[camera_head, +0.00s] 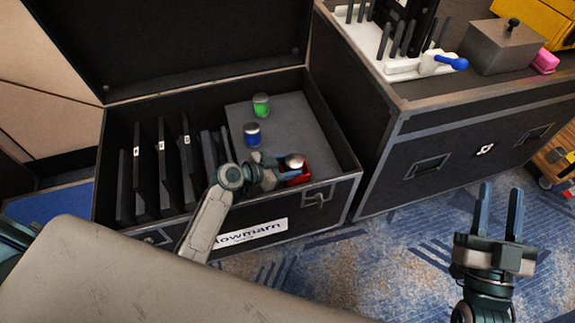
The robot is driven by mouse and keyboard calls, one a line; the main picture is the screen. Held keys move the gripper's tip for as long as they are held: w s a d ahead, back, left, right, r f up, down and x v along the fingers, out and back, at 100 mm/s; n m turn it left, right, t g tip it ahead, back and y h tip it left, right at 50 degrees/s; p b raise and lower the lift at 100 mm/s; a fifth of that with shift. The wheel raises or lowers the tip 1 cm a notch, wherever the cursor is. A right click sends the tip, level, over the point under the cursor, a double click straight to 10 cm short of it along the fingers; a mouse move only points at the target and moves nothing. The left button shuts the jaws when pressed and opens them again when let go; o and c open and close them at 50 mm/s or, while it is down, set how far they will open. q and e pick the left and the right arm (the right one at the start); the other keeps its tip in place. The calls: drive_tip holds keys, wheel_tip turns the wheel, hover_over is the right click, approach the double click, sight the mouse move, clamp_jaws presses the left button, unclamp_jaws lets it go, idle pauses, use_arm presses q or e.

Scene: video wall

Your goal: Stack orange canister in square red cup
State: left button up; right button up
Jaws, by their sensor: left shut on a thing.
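The square red cup (304,178) stands on the grey panel near the front right corner inside the open black case. A canister with a silver lid (295,160) is at the cup, over or in its opening; how deep it sits cannot be told. Its orange body is mostly hidden by my fingers. My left gripper (283,167) comes in from the left and is shut on this canister. My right gripper (501,212) is open and empty above the patterned carpet at the right, well away from the cup.
A green canister (261,105) and a blue canister (252,134) stand on the grey panel (290,125). Upright black dividers (165,165) fill the case's left side. The case's front wall (340,195) is close to the cup. A second black case (450,150) stands at the right.

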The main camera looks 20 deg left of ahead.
use_arm(q)
drive_tip(key=shift+s+f, duration=0.1)
drive_tip(key=shift+f, duration=0.25)
use_arm(e)
drive_tip(key=shift+s+r, duration=0.1)
drive_tip(key=shift+s, duration=0.05)
